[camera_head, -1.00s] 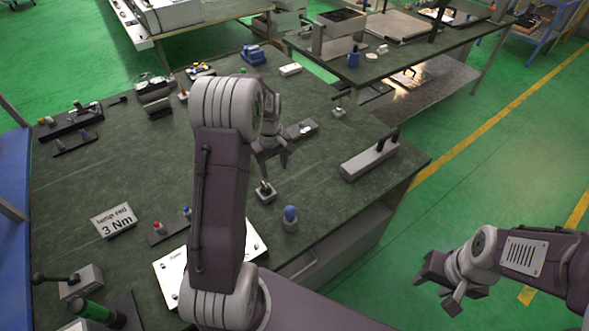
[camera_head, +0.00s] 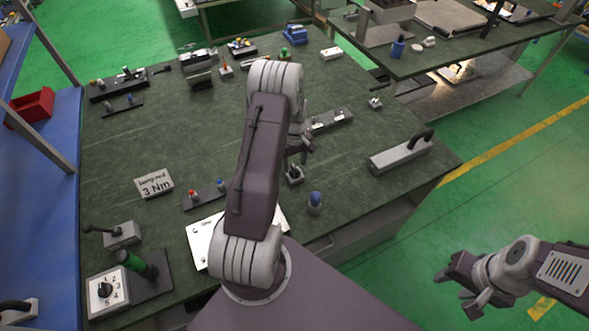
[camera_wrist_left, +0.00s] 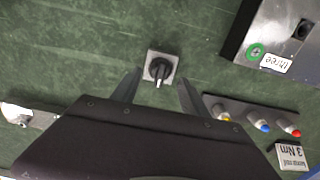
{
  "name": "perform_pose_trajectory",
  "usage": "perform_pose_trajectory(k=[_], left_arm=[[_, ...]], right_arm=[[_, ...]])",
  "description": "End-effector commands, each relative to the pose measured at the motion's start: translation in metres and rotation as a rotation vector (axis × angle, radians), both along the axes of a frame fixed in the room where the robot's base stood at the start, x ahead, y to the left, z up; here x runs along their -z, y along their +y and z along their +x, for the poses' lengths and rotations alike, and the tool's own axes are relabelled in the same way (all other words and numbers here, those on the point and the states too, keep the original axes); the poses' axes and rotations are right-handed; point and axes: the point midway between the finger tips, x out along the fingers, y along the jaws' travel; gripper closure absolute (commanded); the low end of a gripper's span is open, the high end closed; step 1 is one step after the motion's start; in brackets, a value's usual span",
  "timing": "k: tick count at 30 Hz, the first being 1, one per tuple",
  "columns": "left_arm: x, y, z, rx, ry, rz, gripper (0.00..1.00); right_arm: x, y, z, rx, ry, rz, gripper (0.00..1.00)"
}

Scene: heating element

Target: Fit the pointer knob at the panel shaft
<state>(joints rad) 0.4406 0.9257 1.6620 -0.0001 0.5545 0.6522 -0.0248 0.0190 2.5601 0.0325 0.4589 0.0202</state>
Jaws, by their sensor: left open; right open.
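A black pointer knob with a pale pointer stripe (camera_wrist_left: 160,70) sits on a small square grey plate (camera_wrist_left: 151,54) on the green bench. In the head view the knob and plate are a small piece (camera_head: 294,174) just below my left gripper (camera_head: 299,158). My left gripper is open, its fingers on either side of the knob in the wrist view (camera_wrist_left: 158,88); whether they touch it I cannot tell. My right gripper (camera_head: 457,291) is open and empty.
A blue-topped piece (camera_head: 315,202) stands right of the knob. A numbered box with a black knob (camera_head: 107,290) is at lower left. A handled grey block (camera_head: 400,155) lies near the right edge.

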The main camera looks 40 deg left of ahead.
Motion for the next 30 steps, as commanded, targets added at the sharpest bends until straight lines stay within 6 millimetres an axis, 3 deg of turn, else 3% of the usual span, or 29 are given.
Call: perform_pose_trajectory(k=[1, 6, 12, 14, 18, 30], left_arm=[[0.006, 0.0, -0.002, -0.001, 0.006, -0.003, 0.48], [0.028, 0.001, -0.001, 0.0, 0.001, 0.0, 0.48], [0.03, 0.001, 0.0, 0.0, 0.0, 0.0, 0.48], [0.03, 0.001, 0.0, 0.0, 0.0, 0.0, 0.62], [0.03, 0.001, 0.0, 0.0, 0.0, 0.0, 1.0], [0.02, 0.001, 0.001, 0.0, -0.004, 0.001, 1.0]], right_arm=[[-0.009, 0.0, 0.0, 0.0, 0.0, 0.0, 0.55], [-0.01, 0.0, 0.0, 0.0, 0.0, 0.0, 0.55], [-0.009, 0.0, 0.0, 0.0, 0.0, 0.0, 0.55], [-0.009, 0.0, 0.0, 0.0, 0.0, 0.0, 0.55], [-0.009, 0.0, 0.0, 0.0, 0.0, 0.0, 0.55], [-0.005, 0.0, 0.0, 0.0, 0.0, 0.0, 0.55]])
